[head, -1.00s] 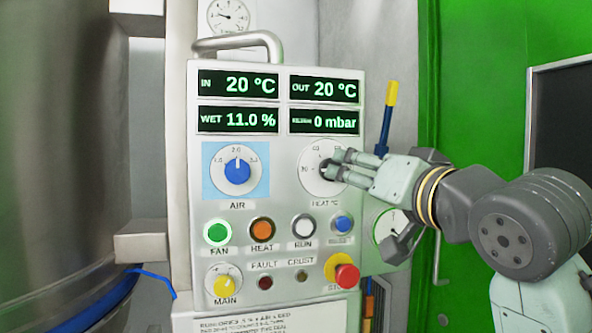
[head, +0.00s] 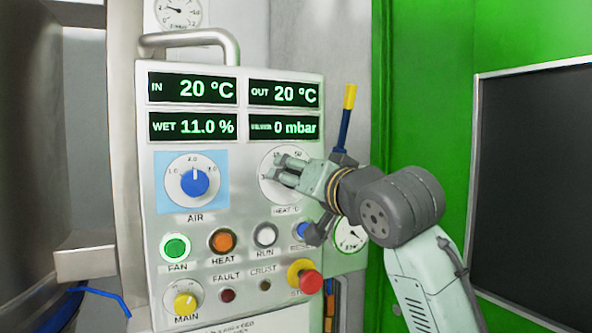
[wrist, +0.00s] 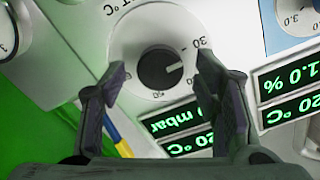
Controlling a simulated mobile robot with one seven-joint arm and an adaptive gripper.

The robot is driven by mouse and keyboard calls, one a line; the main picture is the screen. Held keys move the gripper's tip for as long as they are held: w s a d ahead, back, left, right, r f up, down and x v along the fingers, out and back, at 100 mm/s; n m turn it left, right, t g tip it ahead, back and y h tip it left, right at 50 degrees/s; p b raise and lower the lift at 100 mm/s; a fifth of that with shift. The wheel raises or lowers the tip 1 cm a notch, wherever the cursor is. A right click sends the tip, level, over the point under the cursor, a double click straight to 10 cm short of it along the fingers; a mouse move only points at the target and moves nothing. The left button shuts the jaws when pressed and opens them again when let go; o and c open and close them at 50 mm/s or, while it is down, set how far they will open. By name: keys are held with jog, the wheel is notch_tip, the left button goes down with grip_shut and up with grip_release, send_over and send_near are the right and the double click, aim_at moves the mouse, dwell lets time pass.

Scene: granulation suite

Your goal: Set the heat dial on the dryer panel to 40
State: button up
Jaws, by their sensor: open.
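The heat dial (head: 267,193) is a round white scale at the right of the dryer panel (head: 240,215), under the OUT and mbar displays. In the head view my gripper (head: 284,170) is in front of it and hides its knob. In the wrist view the black knob (wrist: 158,67) shows between my two fingers, with a short white mark towards the right of the picture, near the side of the 30 label. My gripper (wrist: 165,78) is open, one finger on each side of the knob, with visible gaps. Contact cannot be told.
The blue AIR knob (head: 194,181) sits left of the heat dial. Below are several buttons, a yellow MAIN knob (head: 185,302) and a red stop button (head: 310,283). A blue-and-yellow handle (head: 346,115) stands at the panel's right edge. Displays read 20 °C, 20 °C, 11.0 % and 0 mbar.

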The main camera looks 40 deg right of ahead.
jog(key=shift+w+d, duration=0.1)
jog(key=shift+w, duration=0.35)
jog(key=c, duration=1.1)
jog(key=shift+c, duration=0.2)
jog(key=shift+m, duration=0.3)
jog(key=m+p, duration=0.2)
jog(key=m, duration=0.9)
jog(key=shift+f+m, duration=0.1)
jog(key=shift+m, duration=0.2)
